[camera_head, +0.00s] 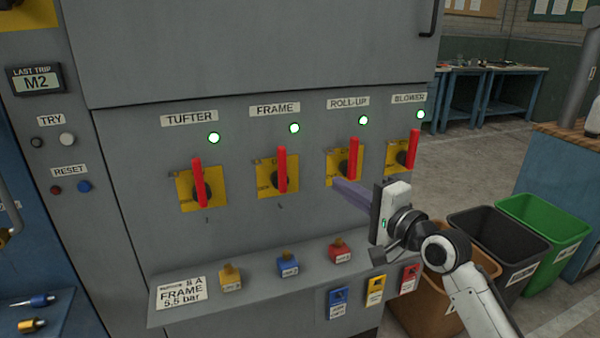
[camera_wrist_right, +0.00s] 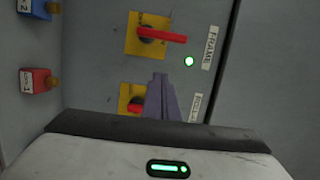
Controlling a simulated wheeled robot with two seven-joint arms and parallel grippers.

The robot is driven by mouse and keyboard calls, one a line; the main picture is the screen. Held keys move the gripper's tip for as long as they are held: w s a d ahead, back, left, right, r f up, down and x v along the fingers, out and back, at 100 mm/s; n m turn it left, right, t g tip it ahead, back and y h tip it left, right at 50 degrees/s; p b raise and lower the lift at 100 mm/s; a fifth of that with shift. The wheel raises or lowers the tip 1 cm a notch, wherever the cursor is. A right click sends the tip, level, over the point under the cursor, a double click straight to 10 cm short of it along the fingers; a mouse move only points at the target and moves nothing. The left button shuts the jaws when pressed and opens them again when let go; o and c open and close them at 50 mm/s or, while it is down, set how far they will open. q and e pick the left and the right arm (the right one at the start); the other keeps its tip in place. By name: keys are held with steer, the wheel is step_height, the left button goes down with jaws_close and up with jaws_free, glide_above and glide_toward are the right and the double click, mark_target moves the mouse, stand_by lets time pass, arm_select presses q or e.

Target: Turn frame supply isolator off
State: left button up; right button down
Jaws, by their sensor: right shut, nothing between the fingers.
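The frame isolator (camera_head: 282,171) is a red handle on a yellow plate under the FRAME label (camera_head: 278,110). The handle stands upright, and the green lamp (camera_head: 294,128) above it is lit. In the right wrist view the handle (camera_wrist_right: 162,35) lies sideways at the top, clear of my fingers. My right gripper (camera_head: 340,187) is shut and empty. In the head view its purple fingers point left, just below the roll-up isolator (camera_head: 353,158). In the wrist view the fingers (camera_wrist_right: 160,82) partly hide the roll-up plate. My left gripper is not in view.
The tufter isolator (camera_head: 199,184) and blower isolator (camera_head: 413,149) flank the row, handles upright and lamps lit. A grey ledge (camera_head: 200,306) below carries coloured padlocks and a "FRAME 5.5 bar" card (camera_head: 181,292). Bins (camera_head: 497,246) stand at the right.

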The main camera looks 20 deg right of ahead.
mark_target(280, 168)
steer(key=w+a, duration=0.6)
steer(key=w, duration=0.3)
steer(key=shift+w+a+r, duration=0.35)
steer(key=shift+r, duration=0.1)
steer(key=shift+a+r+n+p, duration=0.15)
steer(key=shift+n+p, duration=0.15)
steer(key=shift+p, duration=0.45)
